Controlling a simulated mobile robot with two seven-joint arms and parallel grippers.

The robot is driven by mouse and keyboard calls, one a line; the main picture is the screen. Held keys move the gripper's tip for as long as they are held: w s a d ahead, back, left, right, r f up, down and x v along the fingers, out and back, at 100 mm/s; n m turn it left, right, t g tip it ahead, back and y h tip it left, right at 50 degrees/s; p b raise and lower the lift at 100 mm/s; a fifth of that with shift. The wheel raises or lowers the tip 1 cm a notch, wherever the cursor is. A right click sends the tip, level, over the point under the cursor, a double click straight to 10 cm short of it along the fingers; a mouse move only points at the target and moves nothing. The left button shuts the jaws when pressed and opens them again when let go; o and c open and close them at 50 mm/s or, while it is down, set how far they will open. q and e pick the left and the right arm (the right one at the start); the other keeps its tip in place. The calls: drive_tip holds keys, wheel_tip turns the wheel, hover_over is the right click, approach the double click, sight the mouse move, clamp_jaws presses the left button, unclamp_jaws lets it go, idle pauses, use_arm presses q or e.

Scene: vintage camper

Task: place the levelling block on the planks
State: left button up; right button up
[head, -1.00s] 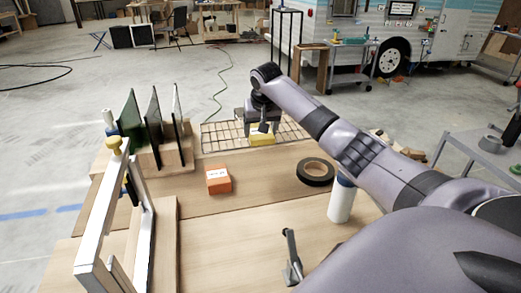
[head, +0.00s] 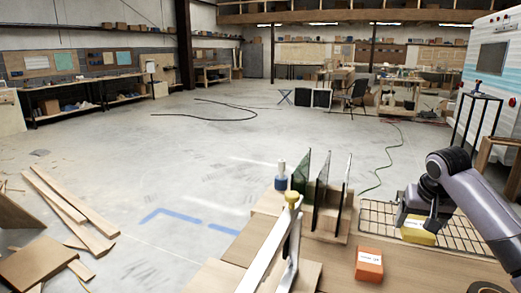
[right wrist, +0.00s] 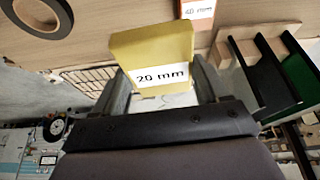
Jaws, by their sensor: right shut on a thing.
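The yellow block (head: 416,234), labelled "20 mm", is between the fingers of my right gripper (head: 417,218) in the head view. The right wrist view shows the same yellow block (right wrist: 150,48) upright between the two fingers, which are shut on it. It is over or near the wire rack; any gap beneath it cannot be told. Long wooden planks (head: 75,205) lie on the concrete floor at the left of the head view, far from this gripper. An orange block (head: 369,264), labelled "40 mm" in the right wrist view, lies on the workbench. My left gripper is not in view.
The wire rack (head: 462,240) is at the bench's far edge. A holder with upright dark panels (head: 321,192) and a white frame (head: 272,250) stand left of the orange block. Broad boards (head: 45,264) lie near the planks. Open floor separates the planks and bench.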

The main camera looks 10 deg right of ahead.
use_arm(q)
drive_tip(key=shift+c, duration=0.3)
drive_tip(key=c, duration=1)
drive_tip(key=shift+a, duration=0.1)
use_arm(e)
drive_tip(key=s+a+f+n+y, duration=0.1)
drive_tip(key=s+a+f+n, duration=0.1)
drive_tip(key=s+a, duration=0.6)
drive_tip(key=s+a+f+n+y, duration=0.1)
drive_tip(key=s+a+f+n, duration=0.2)
drive_tip(key=s+a, duration=0.5)
drive_tip(key=a, duration=0.5)
drive_tip(key=shift+a+f, duration=0.15)
drive_tip(key=shift+a, duration=0.2)
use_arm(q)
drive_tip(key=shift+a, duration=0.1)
use_arm(e)
drive_tip(key=shift+a, duration=0.1)
